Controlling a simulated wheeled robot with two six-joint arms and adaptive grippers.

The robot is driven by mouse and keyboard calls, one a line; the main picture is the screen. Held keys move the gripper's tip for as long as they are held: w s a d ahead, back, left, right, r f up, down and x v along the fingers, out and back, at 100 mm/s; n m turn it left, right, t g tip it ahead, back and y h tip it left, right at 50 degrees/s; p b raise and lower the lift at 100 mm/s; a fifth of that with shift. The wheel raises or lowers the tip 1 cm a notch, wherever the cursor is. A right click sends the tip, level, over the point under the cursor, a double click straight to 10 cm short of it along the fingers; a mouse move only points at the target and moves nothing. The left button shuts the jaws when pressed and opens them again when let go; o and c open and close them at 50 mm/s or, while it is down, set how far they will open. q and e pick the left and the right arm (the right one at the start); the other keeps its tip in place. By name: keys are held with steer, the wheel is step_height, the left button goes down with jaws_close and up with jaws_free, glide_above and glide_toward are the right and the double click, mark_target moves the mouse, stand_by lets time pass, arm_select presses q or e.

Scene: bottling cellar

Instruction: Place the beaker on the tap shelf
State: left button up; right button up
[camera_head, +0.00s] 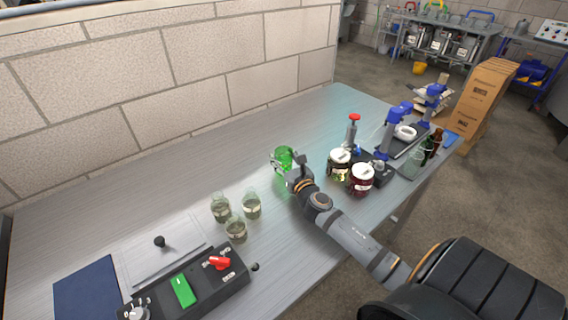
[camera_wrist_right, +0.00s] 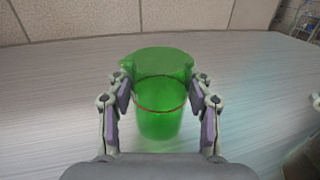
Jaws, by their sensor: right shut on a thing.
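The green see-through beaker (camera_head: 283,157) is over the far middle of the bench. My right gripper (camera_head: 297,172) is at its near side, with the arm coming in from the lower right. In the right wrist view the beaker (camera_wrist_right: 159,108) is upright between the two fingers of my right gripper (camera_wrist_right: 160,108), which is shut on it. I cannot tell whether its base touches the bench. A dispenser with a red top (camera_head: 353,127) stands right of the beaker; I cannot make out a tap shelf for certain. My left gripper is not in view.
Three glass jars (camera_head: 236,229) stand left of my right arm. Two lidded jars (camera_head: 361,179) stand to its right, near blue-headed devices (camera_head: 394,118). A black control box (camera_head: 190,285) is at the lower left. A block wall (camera_head: 170,75) runs behind the bench.

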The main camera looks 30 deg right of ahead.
mark_target(284, 148)
steer(key=shift+c, duration=0.5)
steer(key=shift+r, duration=0.35)
step_height(284, 148, up, 3)
steer(key=shift+f+p, duration=0.1)
steer(key=shift+p, duration=0.85)
steer(key=s+d+r+p, duration=0.8)
steer(key=s+r+p, duration=0.1)
steer(key=s+p, duration=0.2)
steer(key=shift+s+d+r+p, duration=0.15)
steer(key=shift+r+p, duration=0.1)
steer(key=shift+p, duration=0.65)
